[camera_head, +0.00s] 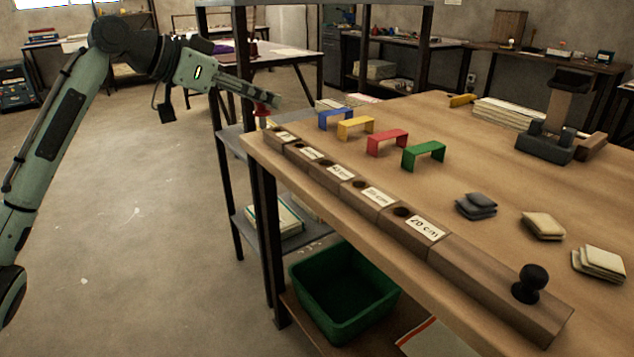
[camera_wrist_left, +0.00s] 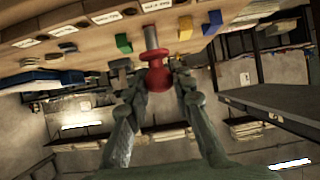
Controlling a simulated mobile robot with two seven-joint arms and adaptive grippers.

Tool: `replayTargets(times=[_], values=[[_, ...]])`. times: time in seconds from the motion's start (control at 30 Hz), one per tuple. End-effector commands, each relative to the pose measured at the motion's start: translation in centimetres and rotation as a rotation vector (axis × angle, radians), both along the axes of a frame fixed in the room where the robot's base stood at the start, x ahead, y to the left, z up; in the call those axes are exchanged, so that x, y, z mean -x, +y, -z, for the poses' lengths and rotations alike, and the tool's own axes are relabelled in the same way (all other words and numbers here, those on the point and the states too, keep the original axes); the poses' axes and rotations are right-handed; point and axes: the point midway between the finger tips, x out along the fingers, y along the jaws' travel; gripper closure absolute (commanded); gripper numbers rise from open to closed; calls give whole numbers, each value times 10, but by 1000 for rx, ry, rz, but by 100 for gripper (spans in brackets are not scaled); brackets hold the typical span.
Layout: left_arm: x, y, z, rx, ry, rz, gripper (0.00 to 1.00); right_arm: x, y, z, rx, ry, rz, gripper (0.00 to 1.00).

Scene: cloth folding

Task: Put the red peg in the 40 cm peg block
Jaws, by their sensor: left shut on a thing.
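My left gripper (camera_head: 268,100) reaches in from the left and is shut on the red peg (camera_head: 262,108), by the far left corner of the table. In the left wrist view, the red peg (camera_wrist_left: 158,76) sits between the fingers (camera_wrist_left: 157,72), its grey shaft pointing to the top of the picture. The row of wooden peg blocks (camera_head: 330,177) runs along the table's front edge, with dark holes and white labels. Only the nearest label (camera_head: 425,228) reads clearly, "20 cm"; I cannot tell which is 40 cm. The peg is near the far end of the row; I cannot tell whether it touches. My right gripper is not in view.
A black knob-topped peg (camera_head: 531,283) stands at the near end. Blue (camera_head: 335,118), yellow (camera_head: 355,126), red (camera_head: 387,142) and green (camera_head: 423,153) bridges stand behind the blocks. Folded cloths (camera_head: 477,206) lie to the right. A green bin (camera_head: 345,298) sits below the table.

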Motion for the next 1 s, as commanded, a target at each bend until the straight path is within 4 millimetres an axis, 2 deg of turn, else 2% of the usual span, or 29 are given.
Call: replayTargets(times=[0.17,0.27,0.5,0.63,0.8,1.0], values=[[4,-14,2,-1,-4,31,100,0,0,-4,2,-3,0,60],[-1,-29,12,0,0,34,100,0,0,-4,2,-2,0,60],[-20,-80,44,0,-2,33,100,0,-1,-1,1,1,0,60],[-29,-103,58,0,-2,31,100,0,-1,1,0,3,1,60],[-35,-117,68,-1,-3,29,100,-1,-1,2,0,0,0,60],[-36,-117,87,-2,-1,28,100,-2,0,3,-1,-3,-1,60]])
